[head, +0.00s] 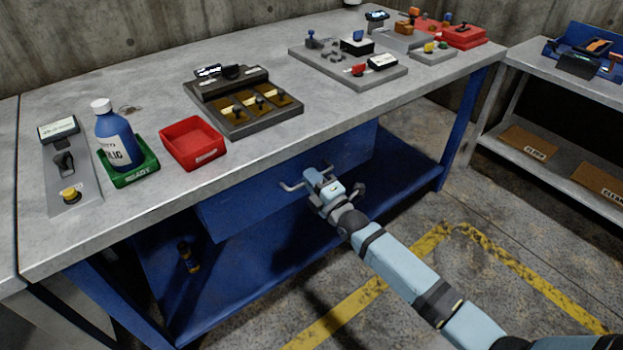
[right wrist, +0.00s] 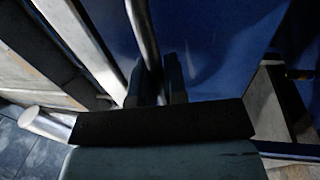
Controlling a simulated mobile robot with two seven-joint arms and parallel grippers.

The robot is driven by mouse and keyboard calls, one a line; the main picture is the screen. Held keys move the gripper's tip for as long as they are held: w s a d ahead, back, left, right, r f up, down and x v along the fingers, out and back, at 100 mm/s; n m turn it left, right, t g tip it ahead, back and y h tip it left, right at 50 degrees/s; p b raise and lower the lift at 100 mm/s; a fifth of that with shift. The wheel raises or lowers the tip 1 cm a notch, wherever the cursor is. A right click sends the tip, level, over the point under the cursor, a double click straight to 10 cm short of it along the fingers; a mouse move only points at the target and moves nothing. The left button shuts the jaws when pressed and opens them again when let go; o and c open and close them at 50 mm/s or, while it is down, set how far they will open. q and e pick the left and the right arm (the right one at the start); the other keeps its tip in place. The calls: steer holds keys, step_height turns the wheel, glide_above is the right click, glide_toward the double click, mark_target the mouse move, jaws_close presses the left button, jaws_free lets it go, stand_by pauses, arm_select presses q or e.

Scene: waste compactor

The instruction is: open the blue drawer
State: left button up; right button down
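The blue drawer (head: 245,207) is under the front edge of the grey workbench in the head view. Its front shows as a wide blue panel and no drawer interior is visible. A grey bar handle (head: 291,187) stands out from the panel. My right gripper (head: 316,182) is at the middle of this handle and hides part of it. In the right wrist view the handle bar (right wrist: 146,35) runs between the two dark fingers of my right gripper (right wrist: 154,82), which sit close on both sides of it. Blue panel fills the space beyond. My left gripper is not in view.
On the workbench (head: 255,160) are a blue bottle (head: 117,140) in a green tray (head: 137,175), a red tray (head: 192,143) and a dark slotted panel (head: 243,105). A lower blue shelf (head: 260,270) lies beneath. The floor in front is clear, with yellow lines (head: 345,310).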

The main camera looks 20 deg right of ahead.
arm_select(q)
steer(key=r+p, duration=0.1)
steer(key=p, duration=0.5)
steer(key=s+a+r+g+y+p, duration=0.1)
steer(key=p, duration=0.5)
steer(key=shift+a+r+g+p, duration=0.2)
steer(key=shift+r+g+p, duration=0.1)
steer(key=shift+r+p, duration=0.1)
arm_select(e)
steer(key=r+v, duration=0.2)
steer(key=v, duration=1.2)
steer(key=s+r+v, duration=0.1)
steer(key=r+v, duration=0.2)
steer(key=v, duration=1.1)
steer(key=shift+r, duration=0.25)
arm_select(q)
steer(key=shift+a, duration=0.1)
arm_select(e)
steer(key=shift+d, duration=0.1)
steer(key=c, duration=1.2)
jaws_free()
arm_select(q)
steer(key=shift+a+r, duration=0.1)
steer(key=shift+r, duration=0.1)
